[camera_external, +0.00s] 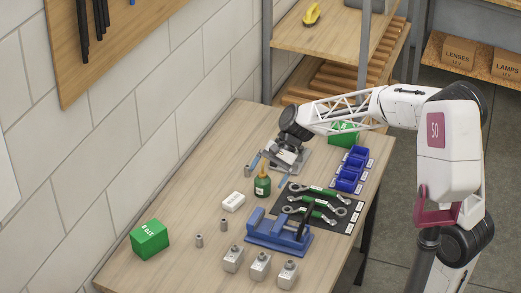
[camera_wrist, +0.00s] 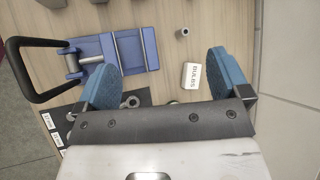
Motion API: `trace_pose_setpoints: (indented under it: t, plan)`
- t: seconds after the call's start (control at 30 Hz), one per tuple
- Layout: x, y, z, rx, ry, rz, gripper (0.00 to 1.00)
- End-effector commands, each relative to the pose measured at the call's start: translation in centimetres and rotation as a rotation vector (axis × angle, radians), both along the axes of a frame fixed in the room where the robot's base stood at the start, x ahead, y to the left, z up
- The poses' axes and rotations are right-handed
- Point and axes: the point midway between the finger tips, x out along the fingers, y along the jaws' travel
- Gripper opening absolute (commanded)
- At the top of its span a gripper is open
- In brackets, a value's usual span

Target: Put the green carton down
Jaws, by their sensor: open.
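One green carton (camera_external: 150,239) with white lettering sits upright on the near left end of the wooden table in the external view. A second green box (camera_external: 343,134) stands at the far end, partly hidden behind my arm. My gripper (camera_external: 269,171) is over the far middle of the table, well away from the near carton and to the left of the far box. In the wrist view my gripper (camera_wrist: 164,80) shows two blue fingertips spread wide with nothing between them. No green carton shows in the wrist view.
A blue vise (camera_external: 279,233) stands mid-table and also shows in the wrist view (camera_wrist: 120,52). Bare wood lies around the near carton.

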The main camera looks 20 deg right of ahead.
Motion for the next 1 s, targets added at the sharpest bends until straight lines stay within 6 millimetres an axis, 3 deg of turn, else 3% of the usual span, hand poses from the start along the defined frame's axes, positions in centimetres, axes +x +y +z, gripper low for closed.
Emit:
trace_pose_setpoints:
  t: [0.1, 0.43, 1.0]
  plan:
    - [-2.1, -3.4, 1.3, -0.043, -0.078, 0.036, 0.94]
    - [-8.1, -12.1, 2.8, -0.185, -0.269, 0.154, 0.94]
    - [-19.8, -24.8, 3.0, -0.476, -0.531, 0.385, 0.94]
